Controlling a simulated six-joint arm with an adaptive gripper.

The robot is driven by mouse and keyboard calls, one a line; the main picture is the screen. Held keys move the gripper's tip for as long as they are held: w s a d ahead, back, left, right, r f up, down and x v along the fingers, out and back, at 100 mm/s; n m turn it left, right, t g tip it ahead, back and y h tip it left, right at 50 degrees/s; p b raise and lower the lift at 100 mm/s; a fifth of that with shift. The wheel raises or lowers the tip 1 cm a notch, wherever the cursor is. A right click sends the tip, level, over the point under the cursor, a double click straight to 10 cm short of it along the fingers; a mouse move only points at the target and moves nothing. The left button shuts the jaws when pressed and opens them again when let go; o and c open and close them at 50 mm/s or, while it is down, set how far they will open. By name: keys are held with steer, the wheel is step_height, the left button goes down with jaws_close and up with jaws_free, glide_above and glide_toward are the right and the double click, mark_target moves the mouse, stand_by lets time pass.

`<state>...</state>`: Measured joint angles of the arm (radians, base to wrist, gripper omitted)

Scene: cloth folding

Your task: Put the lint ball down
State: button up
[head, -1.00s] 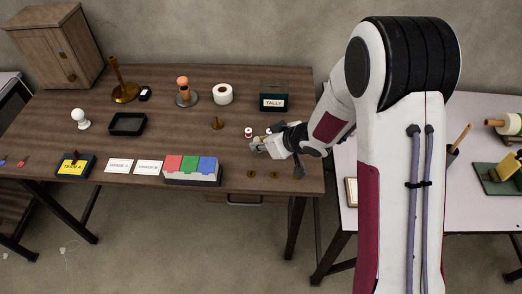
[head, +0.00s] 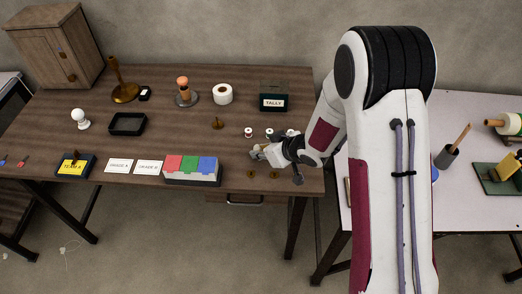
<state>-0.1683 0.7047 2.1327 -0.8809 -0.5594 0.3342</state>
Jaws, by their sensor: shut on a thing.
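My gripper (head: 259,154) is near the front right part of the dark wooden table (head: 180,135), low over the top, pointing left. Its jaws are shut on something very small. The lint ball itself cannot be made out; the fingers hide it or it is too small to see. I cannot tell whether it touches the table.
Small red-and-white spools (head: 248,132) stand just behind my gripper. Brass discs (head: 251,174) lie in front of it near the table edge. A red, green and blue divided box (head: 191,170) is to its left.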

steer(key=shift+f, duration=0.1)
steer(key=o, duration=0.6)
steer(key=shift+v, duration=6.1)
steer(key=shift+w, duration=0.1)
